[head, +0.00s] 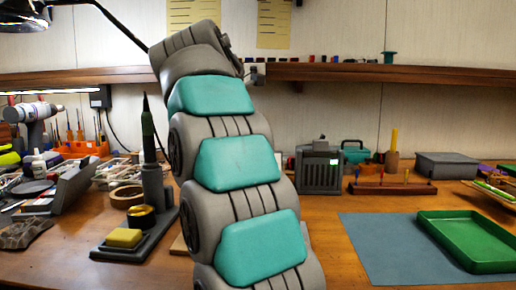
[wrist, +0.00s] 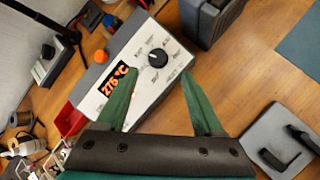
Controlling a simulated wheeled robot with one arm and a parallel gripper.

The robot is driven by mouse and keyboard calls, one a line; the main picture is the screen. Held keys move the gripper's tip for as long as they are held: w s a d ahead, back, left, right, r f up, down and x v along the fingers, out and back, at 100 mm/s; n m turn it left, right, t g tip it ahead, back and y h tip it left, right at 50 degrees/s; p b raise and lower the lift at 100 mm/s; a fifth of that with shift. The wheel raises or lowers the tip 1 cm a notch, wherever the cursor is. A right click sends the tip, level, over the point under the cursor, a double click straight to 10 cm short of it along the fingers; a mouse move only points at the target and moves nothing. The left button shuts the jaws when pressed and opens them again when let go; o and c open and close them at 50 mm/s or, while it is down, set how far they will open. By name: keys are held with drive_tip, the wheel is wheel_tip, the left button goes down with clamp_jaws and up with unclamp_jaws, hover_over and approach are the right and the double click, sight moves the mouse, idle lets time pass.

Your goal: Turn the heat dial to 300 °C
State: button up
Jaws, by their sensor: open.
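The heat dial (wrist: 158,53) is a round black knob on the white front panel (wrist: 150,85) of a grey station in the wrist view. Small printed marks ring it. An orange lit display (wrist: 117,79) left of the dial reads about 276 °C. My gripper (wrist: 156,74) is open, with its two green fingers apart and nothing between them. In the picture the fingertips lie just below the dial, one to each side; I see no contact. In the head view my arm hides the station and dial.
A soldering iron stand (head: 154,190) with a yellow sponge (head: 124,238) stands left of my arm. A grey box unit (head: 319,170) stands to the right, by a blue mat (head: 385,250) with a green tray (head: 462,240).

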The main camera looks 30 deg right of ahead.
drive_tip(key=s+a, duration=0.4)
drive_tip(key=a, duration=0.6)
drive_tip(key=shift+s+b, duration=0.25)
drive_tip(key=shift+b, duration=0.1)
